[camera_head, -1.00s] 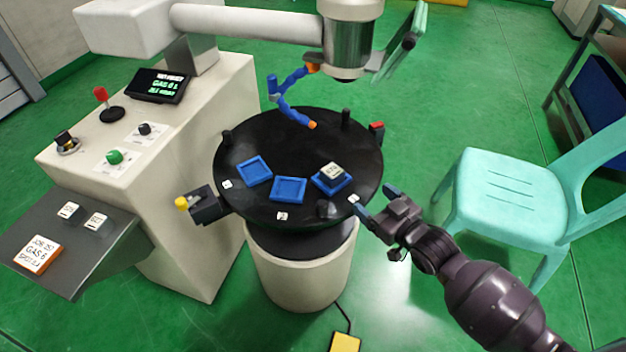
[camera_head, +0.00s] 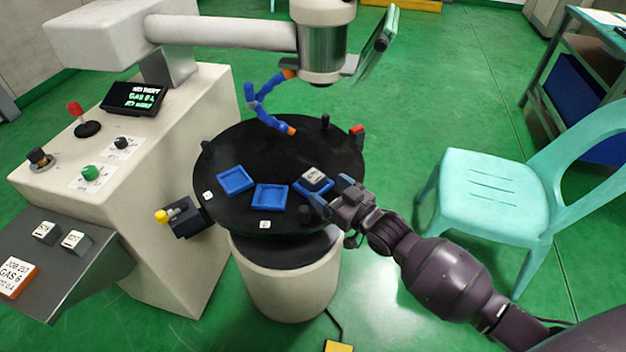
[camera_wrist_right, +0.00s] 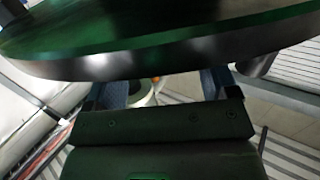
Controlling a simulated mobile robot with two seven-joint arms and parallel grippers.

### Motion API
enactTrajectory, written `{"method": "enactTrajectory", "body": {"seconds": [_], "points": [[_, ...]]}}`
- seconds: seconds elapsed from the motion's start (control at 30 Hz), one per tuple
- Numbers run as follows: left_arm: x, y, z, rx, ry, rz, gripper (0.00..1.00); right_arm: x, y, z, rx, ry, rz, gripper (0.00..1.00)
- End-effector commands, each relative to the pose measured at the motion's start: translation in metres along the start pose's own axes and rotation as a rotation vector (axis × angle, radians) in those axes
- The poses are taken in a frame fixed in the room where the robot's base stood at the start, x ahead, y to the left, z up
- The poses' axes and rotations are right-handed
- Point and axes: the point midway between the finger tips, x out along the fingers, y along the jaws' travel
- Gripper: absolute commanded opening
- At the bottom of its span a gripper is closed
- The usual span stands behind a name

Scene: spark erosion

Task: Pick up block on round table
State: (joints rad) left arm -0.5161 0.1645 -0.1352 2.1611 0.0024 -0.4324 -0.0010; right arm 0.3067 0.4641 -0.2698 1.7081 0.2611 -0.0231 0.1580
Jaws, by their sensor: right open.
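The block (camera_head: 314,176), with a light top bearing dark marks, sits in the right-hand blue tray (camera_head: 300,187) on the black round table (camera_head: 262,140). My right gripper (camera_head: 332,192) is open and empty at the table's right front edge, close beside the block; it partly covers the tray. In the right wrist view, the fingers of my right gripper (camera_wrist_right: 160,90) are apart with nothing between them that I can tell as the block. The dark table rim (camera_wrist_right: 150,62) crosses just beyond them. The block does not show there. My left gripper is not in view.
Two empty blue trays (camera_head: 235,180) (camera_head: 270,197) lie left of the block. A blue jointed hose (camera_head: 265,112) and the machine head (camera_head: 323,45) hang over the table's back. Dark posts (camera_head: 325,121) stand on its rim. A turquoise chair (camera_head: 490,190) is right of my arm.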

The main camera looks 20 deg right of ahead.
Motion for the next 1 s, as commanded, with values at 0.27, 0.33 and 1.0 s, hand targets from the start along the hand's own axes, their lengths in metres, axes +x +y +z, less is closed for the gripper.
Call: {"method": "enactTrajectory", "body": {"seconds": [0.27,0.33,1.0], "points": [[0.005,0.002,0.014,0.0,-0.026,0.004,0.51,0.035,0.004,0.0,0.002,-0.002,0.0,0.8],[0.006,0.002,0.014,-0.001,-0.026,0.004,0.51,0.041,0.004,-0.001,0.002,-0.001,0.0,0.8],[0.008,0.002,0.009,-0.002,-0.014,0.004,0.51,0.048,0.004,-0.003,0.0,0.0,0.0,0.32]]}}
